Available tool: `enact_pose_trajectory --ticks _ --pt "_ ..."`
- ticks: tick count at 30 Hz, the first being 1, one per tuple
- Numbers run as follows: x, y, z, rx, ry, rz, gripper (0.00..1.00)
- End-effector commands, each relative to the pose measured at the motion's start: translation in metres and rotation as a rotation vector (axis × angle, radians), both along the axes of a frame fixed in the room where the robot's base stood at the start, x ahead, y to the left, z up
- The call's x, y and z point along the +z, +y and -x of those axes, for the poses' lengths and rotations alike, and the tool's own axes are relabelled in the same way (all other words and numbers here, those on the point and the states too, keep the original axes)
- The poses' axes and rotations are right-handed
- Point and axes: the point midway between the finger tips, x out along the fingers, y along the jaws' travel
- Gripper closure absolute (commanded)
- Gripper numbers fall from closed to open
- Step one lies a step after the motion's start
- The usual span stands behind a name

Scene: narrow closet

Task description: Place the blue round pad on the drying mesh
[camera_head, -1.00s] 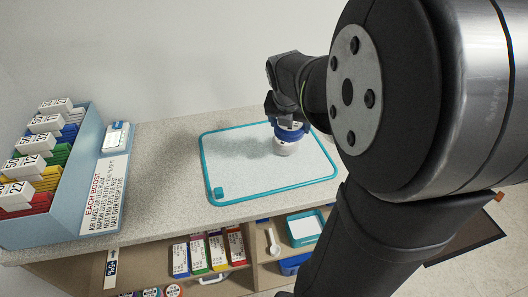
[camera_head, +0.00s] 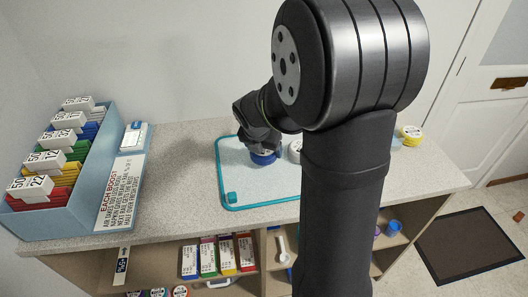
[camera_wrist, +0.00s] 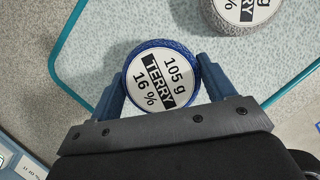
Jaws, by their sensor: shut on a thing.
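The blue round pad (camera_wrist: 163,82) has a white top label reading "105 g TERRY 16 %". My gripper (camera_wrist: 162,72) is shut on it, one blue finger on each side. In the head view the gripper (camera_head: 262,146) holds the blue pad (camera_head: 264,158) over the left-middle part of the drying mesh (camera_head: 255,188), a pale panel with a teal frame. The pad is at or just above the mesh; I cannot tell whether it touches. A grey-white round pad (camera_head: 296,150) lies to its right, apart from it, and also shows in the wrist view (camera_wrist: 240,12). My arm hides the mesh's right part.
A blue box of labelled card files (camera_head: 60,170) stands at the left of the counter. A small scale-like device (camera_head: 133,137) and a printed sign (camera_head: 121,195) sit beside it. A yellow round item (camera_head: 410,135) is at the right. Shelves below hold coloured boxes (camera_head: 217,257).

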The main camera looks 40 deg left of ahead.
Motion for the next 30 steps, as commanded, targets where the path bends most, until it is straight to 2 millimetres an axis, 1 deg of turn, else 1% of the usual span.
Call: enact_pose_trajectory --ticks 1,3,14,15,18,26,30 --pt "-0.009 0.0 0.0 0.0 0.001 0.003 0.49" --pt "-0.015 0.0 0.0 0.001 0.001 0.002 0.49" --pt "-0.019 0.0 0.0 0.0 0.0 0.0 0.49" --pt "-0.02 0.0 0.0 0.0 0.0 0.0 0.21" --pt "-0.019 0.0 0.0 0.0 0.0 0.0 0.03" --pt "-0.019 0.0 0.0 0.0 0.0 0.0 0.03" --pt "-0.011 0.0 0.001 0.0 -0.002 -0.001 0.03"
